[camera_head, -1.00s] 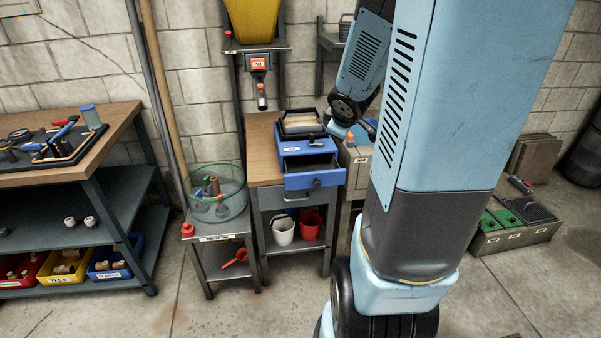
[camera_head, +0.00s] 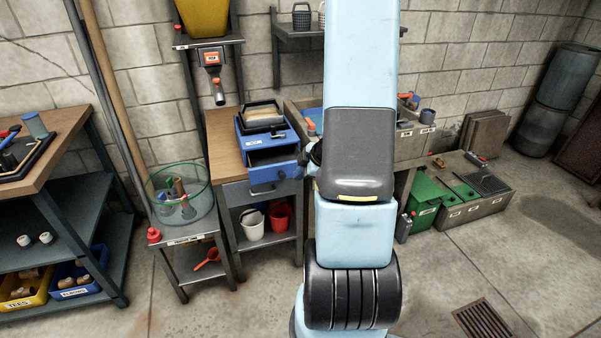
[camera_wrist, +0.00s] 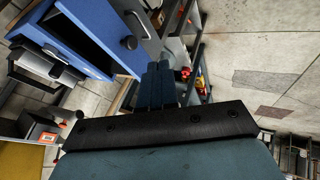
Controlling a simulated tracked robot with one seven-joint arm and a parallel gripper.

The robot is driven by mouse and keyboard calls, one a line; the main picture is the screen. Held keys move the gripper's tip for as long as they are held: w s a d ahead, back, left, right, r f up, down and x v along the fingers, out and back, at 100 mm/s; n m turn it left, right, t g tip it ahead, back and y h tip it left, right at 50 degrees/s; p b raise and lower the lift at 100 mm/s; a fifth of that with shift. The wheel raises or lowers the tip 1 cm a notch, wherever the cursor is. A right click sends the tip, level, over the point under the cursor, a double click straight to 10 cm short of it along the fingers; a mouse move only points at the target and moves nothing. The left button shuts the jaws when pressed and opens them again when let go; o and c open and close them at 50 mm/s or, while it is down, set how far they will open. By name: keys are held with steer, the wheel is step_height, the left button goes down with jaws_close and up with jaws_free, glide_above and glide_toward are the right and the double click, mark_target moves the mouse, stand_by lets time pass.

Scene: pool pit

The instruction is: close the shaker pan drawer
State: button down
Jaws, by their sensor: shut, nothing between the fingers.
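The blue shaker unit (camera_head: 246,141) stands on the wooden bench top, with a pan on top of it. Its blue drawer (camera_head: 276,173) is pulled out towards the front, and a dark hollow shows behind the front panel.
A green-rimmed glass basin (camera_head: 180,195) with tools stands on the low stand at left. A white bucket (camera_head: 252,224) and a red bucket (camera_head: 279,216) sit on the shelf below. An orange handheld device (camera_head: 211,62) hangs above the bench.

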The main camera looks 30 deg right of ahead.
steer(key=w+f, duration=0.6)
steer(key=w, duration=0.2)
steer(key=shift+w+a+f, duration=0.15)
steer(key=shift+w+f, duration=0.05)
steer(key=shift+f, duration=0.15)
